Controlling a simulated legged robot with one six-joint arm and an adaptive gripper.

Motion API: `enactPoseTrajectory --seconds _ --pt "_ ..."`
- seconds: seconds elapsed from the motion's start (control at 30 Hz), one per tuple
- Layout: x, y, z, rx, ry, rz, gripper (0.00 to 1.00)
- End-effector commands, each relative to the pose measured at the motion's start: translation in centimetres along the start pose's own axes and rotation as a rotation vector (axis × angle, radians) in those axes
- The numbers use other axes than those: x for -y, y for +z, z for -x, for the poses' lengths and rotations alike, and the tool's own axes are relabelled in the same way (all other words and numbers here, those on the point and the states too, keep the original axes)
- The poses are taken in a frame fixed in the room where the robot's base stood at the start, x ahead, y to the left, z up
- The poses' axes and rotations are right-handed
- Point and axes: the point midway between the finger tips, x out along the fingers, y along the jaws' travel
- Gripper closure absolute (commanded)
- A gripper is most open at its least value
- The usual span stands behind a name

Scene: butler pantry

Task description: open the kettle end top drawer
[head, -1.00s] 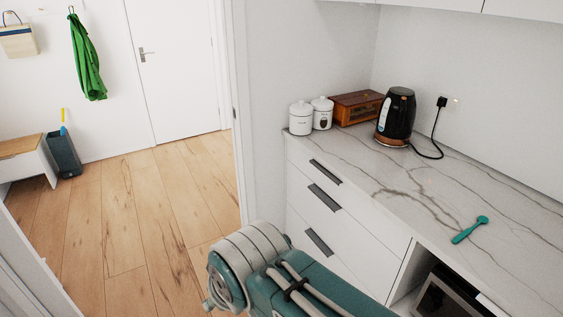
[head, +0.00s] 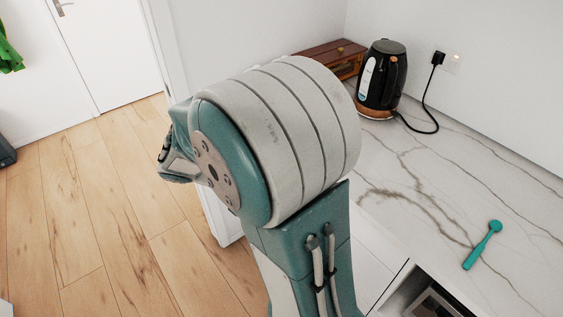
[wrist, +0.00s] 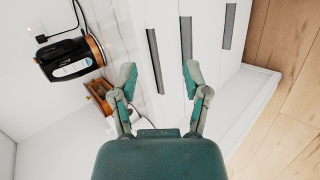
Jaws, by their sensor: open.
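The kettle end top drawer (wrist: 166,22) is a white front with a dark bar handle (wrist: 154,61), the handle nearest the counter in the sideways wrist view. It looks shut and flush with the fronts below. My gripper (wrist: 160,77) is open and empty in front of the drawers. In the wrist view the top handle lies between its two fingers, apparently beyond the fingertips; I see no contact. The right finger overlaps the end of the middle drawer's handle (wrist: 186,36). In the head view my arm hides the handles, and my gripper's fingers cannot be made out.
The black kettle (head: 382,78) stands on the marble counter (head: 430,175) with its cord plugged into the wall. A wooden box (head: 338,58) is beside it, and a teal spoon-like utensil (head: 483,245) lies nearer. Open wooden floor (head: 100,210) is at left. A doorway edge stands behind my arm.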

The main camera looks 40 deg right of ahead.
Motion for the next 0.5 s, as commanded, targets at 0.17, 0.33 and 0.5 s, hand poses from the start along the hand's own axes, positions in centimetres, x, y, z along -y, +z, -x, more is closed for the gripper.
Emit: enactPoseTrajectory --seconds 0.17,0.33,0.5 --pt "0.9 -3.6 -3.3 0.021 0.234 0.001 0.40" --pt "2.2 -7.2 -6.9 -0.016 0.433 0.003 0.40" --pt "4.2 -10.5 -10.7 -0.101 0.596 0.013 0.40"
